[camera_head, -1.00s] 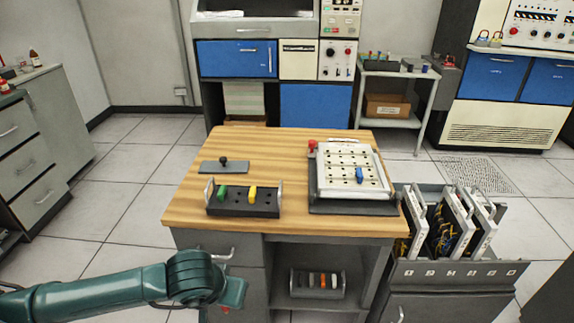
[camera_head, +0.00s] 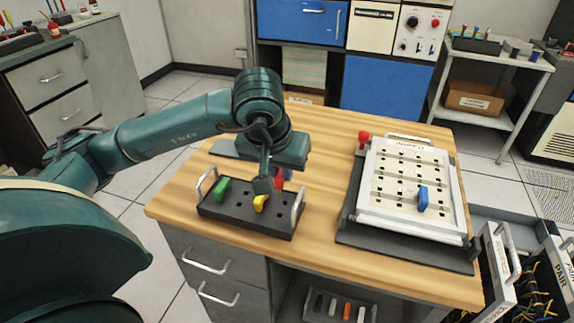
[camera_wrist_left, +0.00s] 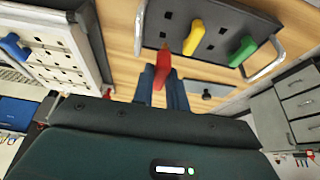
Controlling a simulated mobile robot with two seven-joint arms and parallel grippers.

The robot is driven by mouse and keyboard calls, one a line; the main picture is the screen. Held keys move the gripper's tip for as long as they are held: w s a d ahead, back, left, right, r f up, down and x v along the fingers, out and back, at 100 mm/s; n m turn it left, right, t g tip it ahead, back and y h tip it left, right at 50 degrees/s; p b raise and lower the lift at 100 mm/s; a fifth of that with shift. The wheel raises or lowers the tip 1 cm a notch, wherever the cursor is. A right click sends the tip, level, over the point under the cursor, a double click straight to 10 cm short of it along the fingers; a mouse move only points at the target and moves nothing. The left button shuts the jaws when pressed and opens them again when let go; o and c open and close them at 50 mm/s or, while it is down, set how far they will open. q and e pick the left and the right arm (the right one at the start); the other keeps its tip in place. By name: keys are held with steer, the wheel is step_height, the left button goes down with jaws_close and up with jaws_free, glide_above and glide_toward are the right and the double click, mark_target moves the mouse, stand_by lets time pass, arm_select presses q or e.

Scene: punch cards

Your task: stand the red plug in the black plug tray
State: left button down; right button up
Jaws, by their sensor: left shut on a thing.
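My left gripper (camera_head: 277,184) is shut on the red plug (camera_wrist_left: 162,66), which also shows partly behind the fingers in the head view (camera_head: 279,180). In the wrist view the plug points out from between the fingers toward the handle end of the black plug tray (camera_wrist_left: 214,47). The tray (camera_head: 245,223) lies on the wooden table, with a metal handle at each end. A green plug (camera_head: 221,189) and a yellow plug (camera_head: 259,203) stand in it. The red plug is at the tray's right part, beside the yellow one; I cannot tell whether it touches the tray. My right gripper is not in view.
A cream hole board (camera_head: 400,185) with a blue plug (camera_head: 423,198) and a red knob (camera_head: 364,138) stands on the right of the table (camera_head: 320,150). A grey plate (camera_head: 224,149) lies behind the tray, partly hidden by my arm. Bare wood separates tray and board.

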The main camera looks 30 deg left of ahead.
mark_target(277, 189)
arm_select(q)
steer(key=shift+s+f+b, duration=0.1)
steer(key=shift+f+b, duration=0.2)
steer(key=shift+f, duration=0.15)
step_height(277, 189, down, 3)
steer(key=shift+f+b, duration=0.2)
steer(key=shift+b, duration=0.85)
steer(key=shift+f, duration=0.45)
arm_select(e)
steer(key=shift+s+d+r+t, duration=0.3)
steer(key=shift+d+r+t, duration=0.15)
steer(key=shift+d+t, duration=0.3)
arm_select(q)
steer(key=shift+s+b, duration=0.15)
steer(key=shift+b, duration=0.35)
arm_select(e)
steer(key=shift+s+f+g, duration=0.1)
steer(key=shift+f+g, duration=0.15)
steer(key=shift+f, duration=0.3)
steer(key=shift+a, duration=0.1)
arm_select(q)
steer(key=shift+f+b, duration=0.6)
steer(key=shift+b, duration=0.1)
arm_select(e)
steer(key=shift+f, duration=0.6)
